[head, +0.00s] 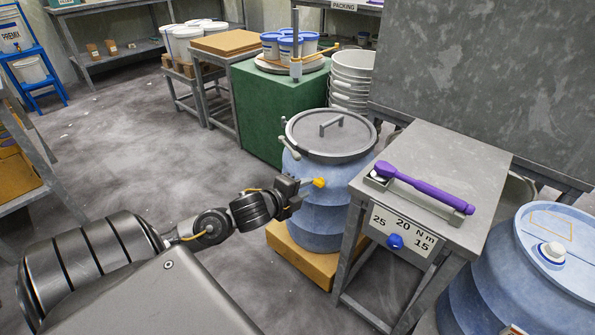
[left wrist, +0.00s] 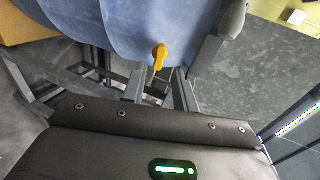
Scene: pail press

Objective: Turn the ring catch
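The blue drum (head: 318,215) stands upright with a grey lid (head: 330,132) and a dark ring around its rim. A grey lever (head: 290,148) sticks out at the ring's left side; what looks like its end shows in the left wrist view (left wrist: 222,35). A small yellow catch (head: 319,182) is on the drum's side, below the ring; it also shows in the left wrist view (left wrist: 159,56). My left gripper (head: 303,190) is just left of the catch. Its fingers (left wrist: 159,88) look apart and empty, with the catch beyond their tips. My right gripper is not in view.
The drum stands on a wooden block (head: 300,258). Close on its right is a metal stand (head: 440,160) holding a purple torque wrench (head: 432,190). Another blue drum (head: 520,270) is at the lower right. A green cabinet (head: 265,115) stands behind. Floor at left is clear.

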